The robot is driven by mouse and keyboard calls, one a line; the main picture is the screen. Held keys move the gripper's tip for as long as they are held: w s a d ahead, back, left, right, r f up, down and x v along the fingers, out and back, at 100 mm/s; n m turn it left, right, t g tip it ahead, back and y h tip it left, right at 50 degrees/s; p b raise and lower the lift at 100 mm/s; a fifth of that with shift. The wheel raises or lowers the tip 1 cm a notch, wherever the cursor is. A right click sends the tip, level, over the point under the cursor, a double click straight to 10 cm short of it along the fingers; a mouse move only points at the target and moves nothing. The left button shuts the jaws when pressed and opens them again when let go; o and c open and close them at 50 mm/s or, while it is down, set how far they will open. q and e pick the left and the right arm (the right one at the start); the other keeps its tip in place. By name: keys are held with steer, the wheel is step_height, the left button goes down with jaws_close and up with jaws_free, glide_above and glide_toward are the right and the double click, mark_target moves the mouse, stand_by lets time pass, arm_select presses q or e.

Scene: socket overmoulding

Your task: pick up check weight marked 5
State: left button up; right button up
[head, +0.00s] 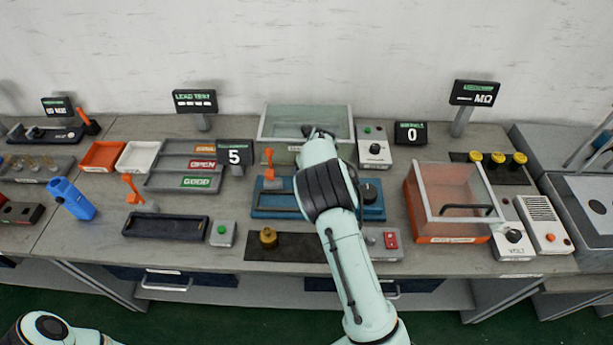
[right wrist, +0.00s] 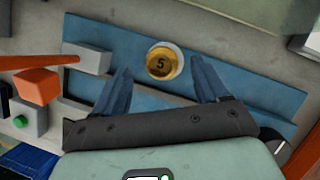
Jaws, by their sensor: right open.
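The check weight marked 5 (right wrist: 164,63) is a round brass piece with a pale ring around it, on a blue fixture (right wrist: 260,88) in the right wrist view. My right gripper (right wrist: 160,68) is open, with one dark blue finger on each side of the weight in the picture. I see no finger touching it. In the head view my right arm covers the middle of the blue fixture (head: 262,209) and hides this weight and the right gripper. My left gripper is out of view; only part of that arm shows at the bottom left.
Another brass weight (head: 268,238) stands on a dark mat (head: 300,249) in front of the blue fixture. An orange toggle handle (head: 269,158) rises at the fixture's left. A clear-lidded orange box (head: 447,240) stands to the right, and a small display reading 5 (head: 235,155) to the left.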

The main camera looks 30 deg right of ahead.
steer(key=x, duration=0.4)
steer(key=shift+d+f, duration=0.1)
steer(key=shift+f, duration=0.25)
steer(key=shift+c, duration=0.3)
jaws_close()
steer(key=shift+r, duration=0.1)
steer(key=shift+w, duration=0.1)
